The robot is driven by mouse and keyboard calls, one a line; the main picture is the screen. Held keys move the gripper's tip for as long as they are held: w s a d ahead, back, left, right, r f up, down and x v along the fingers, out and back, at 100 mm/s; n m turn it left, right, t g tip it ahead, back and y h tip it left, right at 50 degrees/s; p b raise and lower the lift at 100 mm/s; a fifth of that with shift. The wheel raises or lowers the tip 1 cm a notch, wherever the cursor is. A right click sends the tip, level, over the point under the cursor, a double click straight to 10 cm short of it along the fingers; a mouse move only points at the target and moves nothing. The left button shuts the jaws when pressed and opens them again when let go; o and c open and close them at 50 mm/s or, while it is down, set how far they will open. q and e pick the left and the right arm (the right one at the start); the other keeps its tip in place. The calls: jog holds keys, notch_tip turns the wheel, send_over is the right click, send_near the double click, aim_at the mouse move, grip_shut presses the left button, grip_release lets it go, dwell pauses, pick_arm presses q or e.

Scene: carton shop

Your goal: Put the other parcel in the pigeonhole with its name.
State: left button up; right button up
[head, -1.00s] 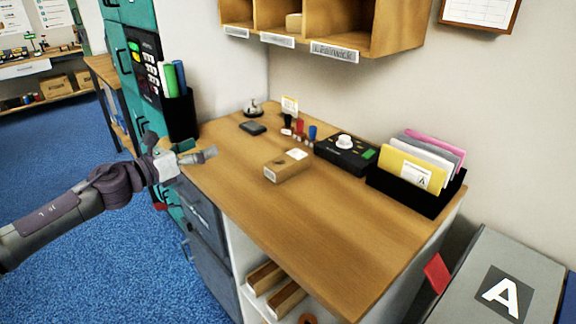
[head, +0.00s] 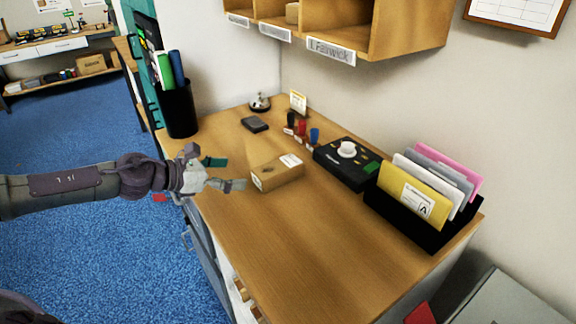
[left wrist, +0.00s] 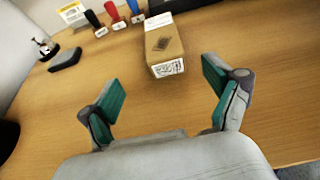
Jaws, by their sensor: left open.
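A small brown carton parcel (head: 277,172) with a white label lies on the wooden desk; it also shows in the left wrist view (left wrist: 163,45), ahead of my fingers. My left gripper (head: 229,174) is open and empty, just left of the parcel and apart from it. In the left wrist view the two green-padded fingers (left wrist: 163,95) are spread wide. The wooden pigeonholes (head: 384,40) hang on the wall above. The right one reads "Fenwick"; the other name labels are too blurred to read. My right gripper is not seen.
A black device with a white knob (head: 347,163) and a black file holder (head: 410,218) stand right of the parcel. Several stamps (head: 302,130), a dark pad (head: 255,124) and a bell (head: 260,103) are behind it. The desk's front (head: 310,250) is clear.

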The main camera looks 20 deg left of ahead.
aim_at(261, 171)
pick_arm(q)
jog(key=w+d+p, duration=0.1)
jog(key=w+p, duration=0.1)
jog(key=p, duration=0.2)
jog(key=shift+w+d, duration=0.1)
jog(key=shift+d, duration=0.1)
jog(key=x, duration=0.2)
jog(key=p+x, duration=0.1)
jog(key=x, duration=0.1)
jog(key=shift+d+f+p, duration=0.1)
jog(key=shift+f+p, duration=0.2)
jog(key=shift+f, duration=0.05)
jog(key=shift+w+d+f, duration=0.2)
jog(key=shift+w+f, duration=0.05)
jog(key=shift+w, duration=0.1)
jog(key=p+x, duration=0.1)
jog(key=x, duration=0.4)
jog(key=shift+s+d+f, duration=0.1)
jog(key=shift+s+d, duration=0.05)
jog(key=shift+d, duration=0.05)
jog(key=shift+s, duration=0.1)
jog(key=shift+c, duration=0.4)
jog(key=c, duration=1.1)
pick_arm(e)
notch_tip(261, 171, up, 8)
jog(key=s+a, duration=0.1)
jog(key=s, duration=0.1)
